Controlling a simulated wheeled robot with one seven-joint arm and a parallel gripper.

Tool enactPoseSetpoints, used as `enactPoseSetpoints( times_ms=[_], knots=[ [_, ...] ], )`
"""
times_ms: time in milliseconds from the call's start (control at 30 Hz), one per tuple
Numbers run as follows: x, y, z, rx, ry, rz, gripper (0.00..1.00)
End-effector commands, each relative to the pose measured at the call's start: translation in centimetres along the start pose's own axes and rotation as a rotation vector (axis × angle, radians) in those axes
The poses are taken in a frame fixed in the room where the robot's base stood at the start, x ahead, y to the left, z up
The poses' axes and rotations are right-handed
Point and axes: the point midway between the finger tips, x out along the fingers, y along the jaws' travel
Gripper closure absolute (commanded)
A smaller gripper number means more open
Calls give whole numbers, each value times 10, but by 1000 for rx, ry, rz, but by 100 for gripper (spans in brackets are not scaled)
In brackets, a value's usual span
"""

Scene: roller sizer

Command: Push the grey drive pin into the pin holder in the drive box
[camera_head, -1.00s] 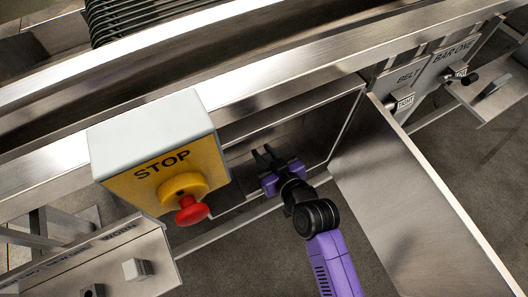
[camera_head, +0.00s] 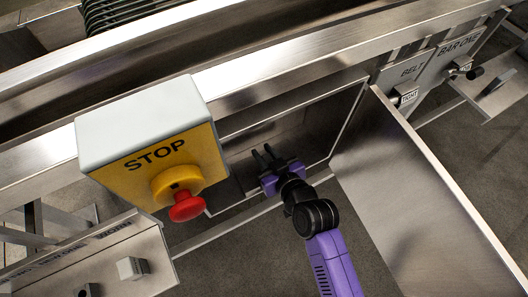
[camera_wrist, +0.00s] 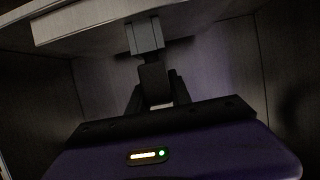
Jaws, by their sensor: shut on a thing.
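The drive box (camera_head: 318,122) is an open metal recess under the frame rail in the head view, with its door (camera_head: 415,175) swung open to the right. My gripper (camera_head: 263,156) is inside the opening, fingers pointing inward. In the wrist view my gripper (camera_wrist: 156,92) is shut on a dark grey piece (camera_wrist: 153,76), which looks like the drive pin. A grey block (camera_wrist: 145,35), perhaps the pin holder, is just beyond, under a pale metal plate (camera_wrist: 90,27). The two look in line and overlap; I cannot tell whether they touch or how deep the pin sits. Dim light hides detail.
A yellow STOP box (camera_head: 150,150) with a red button (camera_head: 187,206) juts out just left of the opening.

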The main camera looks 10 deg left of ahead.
Motion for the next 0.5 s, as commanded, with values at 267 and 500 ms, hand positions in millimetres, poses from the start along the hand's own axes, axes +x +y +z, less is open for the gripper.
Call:
enactPoseSetpoints(
  times_ms=[267, 500],
  knots=[
    [3, 0, 7, 0, 0, 0, 100],
    [3, 0, 8, 0, 0, 0, 52]
  ],
)
